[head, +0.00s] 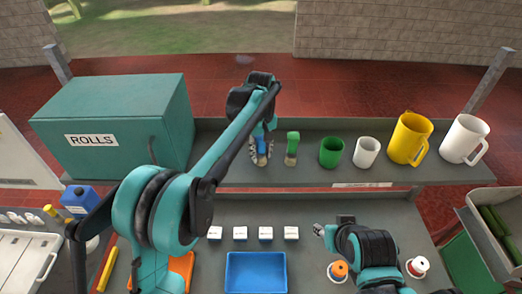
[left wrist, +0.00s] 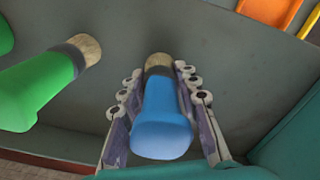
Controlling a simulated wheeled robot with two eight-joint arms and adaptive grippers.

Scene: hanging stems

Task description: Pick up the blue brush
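The blue brush (head: 262,142) stands upright on the grey shelf, blue handle up and pale bristles down. My left gripper (head: 261,152) reaches down over it, with one finger on each side. In the left wrist view, the blue brush (left wrist: 162,112) lies between the two fingers of the left gripper (left wrist: 160,82). Small gaps show beside the brush near the fingertips, so the gripper looks open around it. My right gripper (head: 319,230) is low over the lower worktop, away from the brush; its fingers are too small to read.
A green brush (head: 292,146) stands close to the right, also in the left wrist view (left wrist: 42,90). Farther right are a green cup (head: 331,152), a white cup (head: 366,152) and a yellow mug (head: 408,138). A teal ROLLS box (head: 118,118) stands left. A blue tray (head: 256,274) lies below.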

